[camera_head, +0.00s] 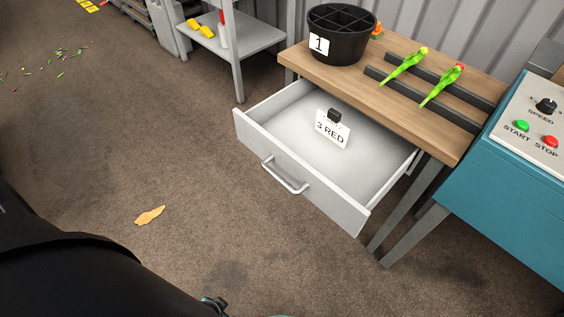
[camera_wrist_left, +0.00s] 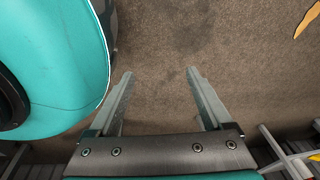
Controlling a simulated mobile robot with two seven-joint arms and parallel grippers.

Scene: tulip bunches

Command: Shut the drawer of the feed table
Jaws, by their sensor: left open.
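The feed table (camera_head: 410,46) has a wooden top and grey legs. Its light grey drawer (camera_head: 290,170) is pulled far out, and its front faces the lower left. A silver bar handle (camera_head: 284,176) is on the drawer front. Inside the drawer a white card reading "3 RED" (camera_head: 332,130) stands in a dark clip; the rest of the drawer floor is bare. In the left wrist view my left gripper (camera_wrist_left: 158,74) is open and empty, with only brown floor between its fingers. Nothing of the drawer shows clearly there. My right gripper is in neither view.
A black divided bucket marked 1 (camera_head: 341,36) and two green tulip bunches (camera_head: 404,66) on dark rails are on the tabletop. A teal machine with buttons (camera_head: 520,165) stands at the right, a grey shelf (camera_head: 230,45) behind. The floor before the drawer is clear except a tan scrap (camera_head: 150,215).

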